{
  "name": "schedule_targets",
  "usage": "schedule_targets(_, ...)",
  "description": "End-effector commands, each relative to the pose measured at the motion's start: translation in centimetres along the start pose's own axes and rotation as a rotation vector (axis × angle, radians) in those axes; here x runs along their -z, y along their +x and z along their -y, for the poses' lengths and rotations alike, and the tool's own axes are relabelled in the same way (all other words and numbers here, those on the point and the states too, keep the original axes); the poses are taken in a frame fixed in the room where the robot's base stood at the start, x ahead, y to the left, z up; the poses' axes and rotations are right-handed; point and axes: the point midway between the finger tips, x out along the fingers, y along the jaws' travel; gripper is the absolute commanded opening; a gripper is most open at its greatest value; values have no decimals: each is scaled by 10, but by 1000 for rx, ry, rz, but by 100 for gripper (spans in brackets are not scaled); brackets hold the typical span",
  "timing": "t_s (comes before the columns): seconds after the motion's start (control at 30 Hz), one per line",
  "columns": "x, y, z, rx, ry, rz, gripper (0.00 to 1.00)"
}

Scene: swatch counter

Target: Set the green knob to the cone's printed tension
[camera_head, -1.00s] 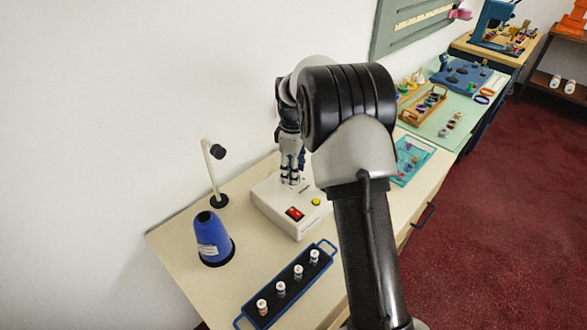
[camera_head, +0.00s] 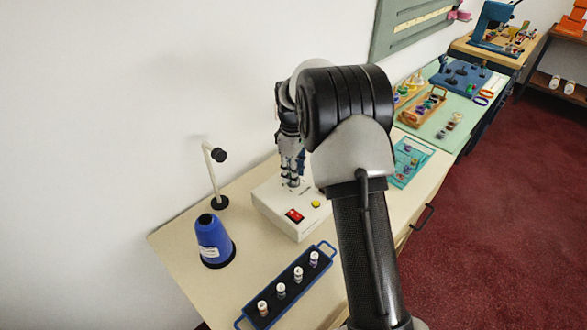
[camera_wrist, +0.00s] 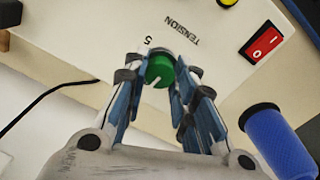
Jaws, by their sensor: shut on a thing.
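The green knob (camera_wrist: 160,70) sits on the white machine's panel, with a pale pointer line on its face. The word TENSION and a digit 5 are printed beside it in the wrist view; other scale marks are hidden. My gripper (camera_wrist: 159,72) is shut on the knob, a finger on each side. In the head view my gripper (camera_head: 291,180) reaches down onto the white machine (camera_head: 276,218), and the knob is hidden there. The blue cone (camera_head: 213,241) stands upright on the counter at left, with a white label whose print is too small to read.
A red rocker switch (camera_wrist: 264,42) and a yellow button (camera_head: 316,204) are on the machine. A thread guide post (camera_head: 216,180) stands behind the cone. A blue tray (camera_head: 242,323) with several spools lies in front. A teal tray (camera_head: 426,153) lies at right.

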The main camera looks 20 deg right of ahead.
Motion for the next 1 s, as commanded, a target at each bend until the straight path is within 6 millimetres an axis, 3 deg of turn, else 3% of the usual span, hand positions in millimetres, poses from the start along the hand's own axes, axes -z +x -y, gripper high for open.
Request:
schedule_targets(0.7, 0, -2, 0, 0, 636, 13, 1)
schedule_targets(1.0, 1, -1, 0, 0, 827, 16, 1)
